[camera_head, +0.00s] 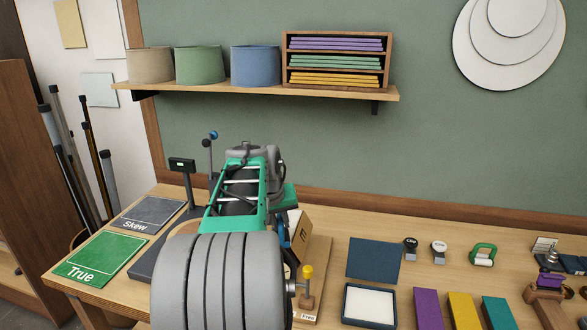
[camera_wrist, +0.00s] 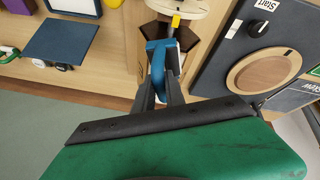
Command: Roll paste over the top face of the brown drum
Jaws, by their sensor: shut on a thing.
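My gripper (camera_wrist: 167,90) is shut on a blue tool (camera_wrist: 157,62), its fingers closed on the blue part. The tool's working end is hard to make out. A brown faceted body (camera_wrist: 194,38), probably the brown drum, lies just beyond and below the fingertips in the wrist view, under a pale round disc. I cannot tell whether the tool touches it. In the head view my arm covers most of this spot, and only a brown side with a dark mark (camera_head: 299,232) shows to its right. No paste can be made out on the brown surface.
A yellow-topped post (camera_head: 307,272) stands close right of my arm. A tray with a white pad (camera_head: 370,304) and a navy panel (camera_head: 374,258) lie further right. Purple, yellow and teal blocks follow. Green True (camera_head: 98,258) and grey Skew (camera_head: 148,214) mats lie left.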

